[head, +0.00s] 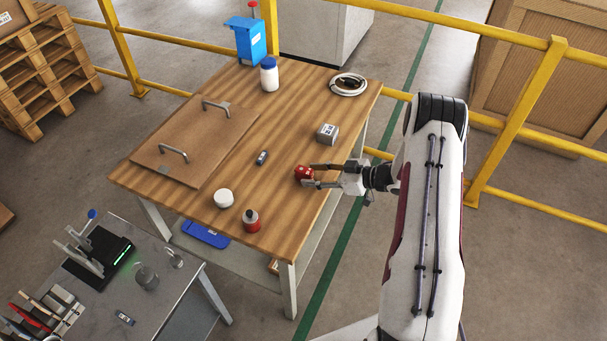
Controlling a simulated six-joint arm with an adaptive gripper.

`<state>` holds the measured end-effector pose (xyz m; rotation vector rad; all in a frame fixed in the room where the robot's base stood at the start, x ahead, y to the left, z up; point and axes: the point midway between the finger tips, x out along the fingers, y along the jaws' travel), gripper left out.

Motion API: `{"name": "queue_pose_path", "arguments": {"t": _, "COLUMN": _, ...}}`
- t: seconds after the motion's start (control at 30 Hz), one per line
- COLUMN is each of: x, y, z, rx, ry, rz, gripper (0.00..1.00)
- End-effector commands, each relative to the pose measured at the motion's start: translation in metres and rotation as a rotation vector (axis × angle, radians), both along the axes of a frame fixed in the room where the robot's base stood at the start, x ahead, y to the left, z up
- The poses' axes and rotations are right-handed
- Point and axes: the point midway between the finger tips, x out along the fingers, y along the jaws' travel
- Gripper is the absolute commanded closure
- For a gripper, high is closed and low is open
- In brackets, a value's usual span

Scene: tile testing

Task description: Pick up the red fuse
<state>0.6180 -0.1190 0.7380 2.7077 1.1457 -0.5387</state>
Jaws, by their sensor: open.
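A small red block with pale marks (303,172) sits on the right part of the wooden table (310,100). It is the only thing in view that could be the red fuse, but it is too small to tell for sure. My gripper (312,176) reaches in from the right, low over the table. Its two fingers are open, with their tips at the block's right side. In this view I cannot tell whether the tips touch the block or how far it lies between them.
A grey box (327,134) stands behind my gripper, and a coiled cable (348,84) lies farther back. A red bottle (251,221), a round white jar (224,198) and a small dark item (262,157) are to the left. A handled board (195,143) covers the table's left.

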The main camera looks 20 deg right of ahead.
Motion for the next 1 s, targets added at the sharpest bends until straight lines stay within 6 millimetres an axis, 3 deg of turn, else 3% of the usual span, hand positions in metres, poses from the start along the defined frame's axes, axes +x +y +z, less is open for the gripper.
{"name": "queue_pose_path", "arguments": {"t": 0.3, "x": 0.021, "y": 0.023, "z": -0.012, "rx": 0.000, "ry": 0.000, "rz": 0.001, "gripper": 0.60}}
{"name": "queue_pose_path", "arguments": {"t": 0.9, "x": 0.024, "y": 0.025, "z": -0.014, "rx": 0.000, "ry": 0.000, "rz": -0.001, "gripper": 0.60}}
{"name": "queue_pose_path", "arguments": {"t": 1.0, "x": 0.024, "y": 0.025, "z": -0.014, "rx": 0.000, "ry": 0.000, "rz": -0.001, "gripper": 0.83}}
